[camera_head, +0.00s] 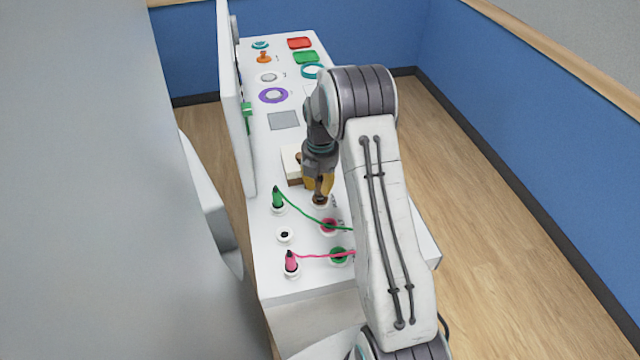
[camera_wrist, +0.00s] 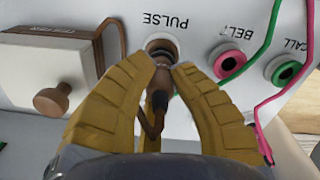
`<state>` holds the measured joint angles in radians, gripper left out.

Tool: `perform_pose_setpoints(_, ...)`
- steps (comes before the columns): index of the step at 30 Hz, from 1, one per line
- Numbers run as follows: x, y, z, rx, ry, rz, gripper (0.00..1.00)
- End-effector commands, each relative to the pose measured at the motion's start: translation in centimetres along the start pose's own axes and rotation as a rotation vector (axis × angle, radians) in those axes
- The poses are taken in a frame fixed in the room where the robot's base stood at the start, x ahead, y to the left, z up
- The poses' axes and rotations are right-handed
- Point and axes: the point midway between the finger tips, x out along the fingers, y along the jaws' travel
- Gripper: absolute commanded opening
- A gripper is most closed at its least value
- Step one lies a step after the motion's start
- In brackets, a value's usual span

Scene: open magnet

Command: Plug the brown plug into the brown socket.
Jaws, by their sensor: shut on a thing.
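The brown plug (camera_wrist: 159,98) is between the yellow fingers of my gripper (camera_wrist: 162,68) in the wrist view, which is shut on it. The brown socket (camera_wrist: 162,44), a white ring with a brown inside marked PULSE, is right at the fingertips. The plug's front end lines up with the socket and meets or overlaps its mouth; I cannot tell whether or how deep it is inside. A brown cord runs from the plug towards the white TESTER box (camera_wrist: 50,62). In the head view my gripper (camera_head: 319,187) points down over the brown socket (camera_head: 320,201), and the plug is mostly hidden.
Pink (camera_wrist: 229,60) and green (camera_wrist: 285,70) sockets lie beside the brown one. A green plug (camera_head: 277,199) and a pink plug (camera_head: 291,262) stand at the left with cords across the panel. An empty white hole (camera_head: 284,234) lies between them. An upright white panel (camera_head: 235,110) borders the left.

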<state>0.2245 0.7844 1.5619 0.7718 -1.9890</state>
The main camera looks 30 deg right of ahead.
Motion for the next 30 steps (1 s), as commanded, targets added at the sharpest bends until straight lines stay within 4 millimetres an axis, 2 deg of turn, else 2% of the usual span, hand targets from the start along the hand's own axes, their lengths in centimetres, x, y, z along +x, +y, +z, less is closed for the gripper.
perform_pose_setpoints(30,1.5,0.0,0.0,0.000,0.000,0.000,0.00)
